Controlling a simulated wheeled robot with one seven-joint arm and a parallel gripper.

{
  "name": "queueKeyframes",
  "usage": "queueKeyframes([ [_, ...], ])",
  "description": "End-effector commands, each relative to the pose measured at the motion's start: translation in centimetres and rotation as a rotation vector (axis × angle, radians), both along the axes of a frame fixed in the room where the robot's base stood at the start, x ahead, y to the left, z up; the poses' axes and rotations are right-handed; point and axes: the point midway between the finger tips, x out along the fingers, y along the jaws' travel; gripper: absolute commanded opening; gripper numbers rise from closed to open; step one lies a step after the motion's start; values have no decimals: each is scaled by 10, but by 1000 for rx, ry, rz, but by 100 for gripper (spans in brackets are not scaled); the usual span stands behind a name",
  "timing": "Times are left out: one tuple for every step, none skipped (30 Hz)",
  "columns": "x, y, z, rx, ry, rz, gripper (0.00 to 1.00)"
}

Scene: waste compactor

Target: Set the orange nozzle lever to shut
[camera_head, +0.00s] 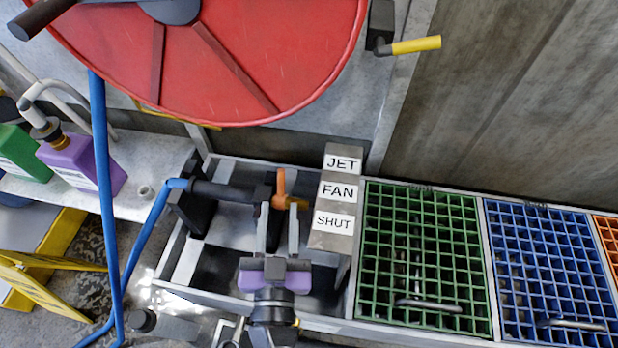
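The orange nozzle lever (281,186) stands at the end of a dark nozzle (225,192) lying across a grey frame, with its tip pointing up in the picture. A grey label post (341,176) to its right carries JET, FAN and SHUT from top to bottom. The lever's tip is about level with the gap between JET and FAN in the picture; I cannot tell its exact setting. My gripper (278,212) reaches in from below, its two fingers apart, one on each side of the lever's lower end. I cannot tell whether either finger touches it.
A large red reel (215,60) hangs above, and a blue hose (104,190) runs down at left. Green (366,300) and blue (489,260) grated bins lie to the right. A purple jug (85,165) stands on a shelf at left.

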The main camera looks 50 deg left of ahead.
Motion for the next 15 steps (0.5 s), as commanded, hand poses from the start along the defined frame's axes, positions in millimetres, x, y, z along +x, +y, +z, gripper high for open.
queueKeyframes([
  [-5, 2, -1, -1, 3, 3, 35],
  [-7, 2, -1, -2, 4, 4, 35],
  [-8, 4, 0, -3, 5, 5, 35],
  [-7, 5, 0, -3, 7, 5, 35],
  [-6, 6, 0, -4, 6, 5, 35],
  [-4, 9, 0, -4, 6, 5, 35],
  [-2, 12, 1, -4, 6, 4, 35],
  [1, 15, 1, -4, 4, 4, 35],
  [5, 19, 2, -4, 4, 4, 35],
  [7, 23, 2, -3, 5, 5, 35],
  [10, 27, 2, -2, 4, 4, 35],
  [15, 32, 1, -3, 5, 4, 35],
  [18, 35, 2, -3, 5, 4, 35],
  [21, 39, 1, -4, 6, 4, 35],
  [25, 44, 2, -2, 6, 4, 35],
])
